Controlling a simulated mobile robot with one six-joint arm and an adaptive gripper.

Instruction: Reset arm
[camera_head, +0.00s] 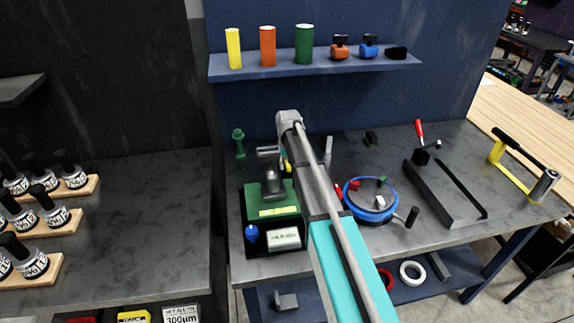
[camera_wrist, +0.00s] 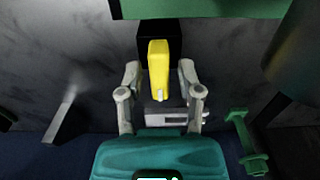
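The fixture with a green block (camera_head: 258,198) on a black base stands on the grey bench, left of my arm in the head view. A yellow handle (camera_wrist: 158,58) on a black mount shows in the wrist view, and a bit of yellow (camera_head: 287,167) shows beside my arm in the head view. My gripper (camera_wrist: 159,72) is open, with one finger on each side of the yellow handle and a visible gap on both sides. Whether it touches the handle lower down cannot be told. In the head view my arm mostly hides the gripper.
A blue ring fixture (camera_head: 371,216) with a black knob and a dark channel with a red-handled clamp (camera_head: 447,192) stand right of my arm. A green bolt-like post (camera_head: 239,143) stands at the left back. A shelf (camera_head: 226,74) with coloured cylinders hangs behind.

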